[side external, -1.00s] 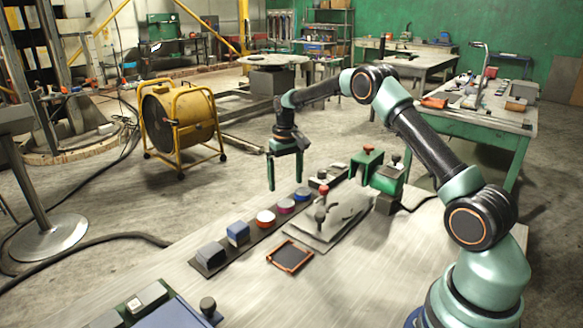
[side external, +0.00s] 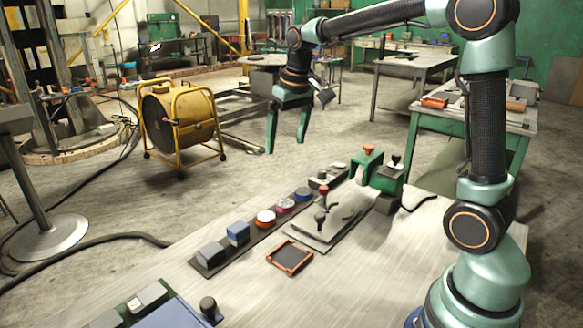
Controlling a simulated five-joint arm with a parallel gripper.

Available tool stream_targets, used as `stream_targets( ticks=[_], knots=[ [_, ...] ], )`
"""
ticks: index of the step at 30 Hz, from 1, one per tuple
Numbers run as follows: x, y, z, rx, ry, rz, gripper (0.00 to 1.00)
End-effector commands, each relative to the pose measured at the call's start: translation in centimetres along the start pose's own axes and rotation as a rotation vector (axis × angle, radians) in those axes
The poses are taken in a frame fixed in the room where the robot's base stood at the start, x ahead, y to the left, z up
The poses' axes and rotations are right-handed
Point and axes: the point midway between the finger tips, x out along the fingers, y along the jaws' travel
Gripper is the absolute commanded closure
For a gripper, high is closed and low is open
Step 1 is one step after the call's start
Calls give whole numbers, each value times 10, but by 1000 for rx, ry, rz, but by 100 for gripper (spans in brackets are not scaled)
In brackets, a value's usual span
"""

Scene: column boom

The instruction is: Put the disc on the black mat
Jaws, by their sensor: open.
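A round orange-and-white disc (side external: 265,218) sits on a long dark strip (side external: 209,266) on the table. A magenta disc (side external: 285,207) and a blue disc (side external: 302,194) sit on the same strip behind it. I cannot tell which of these is the task's disc. A small square black mat (side external: 286,257) with an orange-brown border lies flat and bare to the right of the strip's near part. My gripper (side external: 286,147) is open and empty, fingers pointing down, well above the far end of the strip and touching nothing.
A blue block (side external: 238,233) and a grey block (side external: 211,254) stand on the strip's near end. A grey plate (side external: 330,228) with a red-knobbed post (side external: 322,205) lies behind the mat. A green fixture (side external: 385,178) stands farther back. The table's front middle is clear.

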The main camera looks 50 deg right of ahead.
Motion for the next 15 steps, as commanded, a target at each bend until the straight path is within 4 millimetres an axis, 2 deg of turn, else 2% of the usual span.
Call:
stream_targets(
  ticks=[1,6,10,15],
  knots=[
    [-12,-6,13,-16,27,-4,4],
    [-34,-23,57,-66,103,-18,4],
    [-41,-33,93,-103,160,-31,4],
    [-39,-41,133,-143,225,-48,4]
  ],
)
